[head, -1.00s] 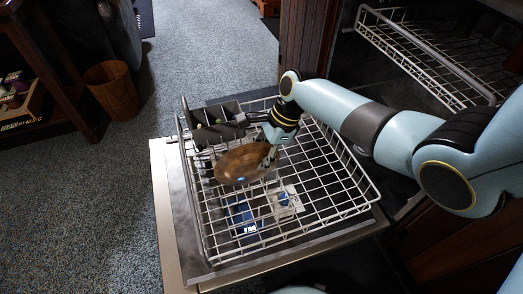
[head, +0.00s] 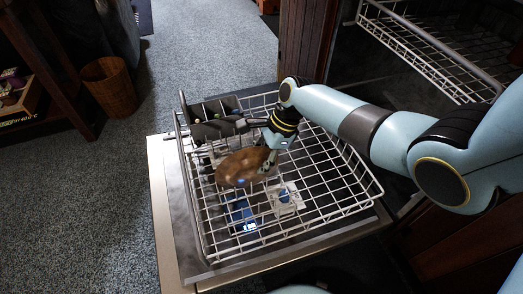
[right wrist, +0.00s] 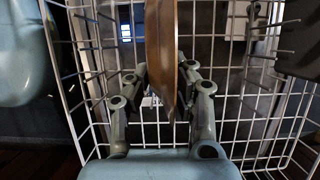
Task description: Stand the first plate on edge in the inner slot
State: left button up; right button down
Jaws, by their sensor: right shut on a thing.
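The first plate is a brown, wood-toned plate (head: 241,167) inside the white wire dish rack (head: 352,176) in the head view. In the right wrist view the plate (right wrist: 161,45) shows edge-on, upright between the fingers. My right gripper (head: 270,160) is shut on the plate's edge; its fingers also show in the right wrist view (right wrist: 167,84). Whether the plate's lower edge touches the rack wires, and which slot it is over, I cannot tell. My left gripper is not in view.
A dark cutlery basket (head: 212,122) stands at the rack's far left. The pulled-out rack rests on the open dishwasher door (head: 172,215). An upper wire rack (head: 425,45) is at the upper right. A wicker bin (head: 108,85) stands on the carpet at left.

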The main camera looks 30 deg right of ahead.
jog(key=shift+f, duration=0.45)
jog(key=c, duration=0.8)
grip_release()
jog(key=v, duration=1.2)
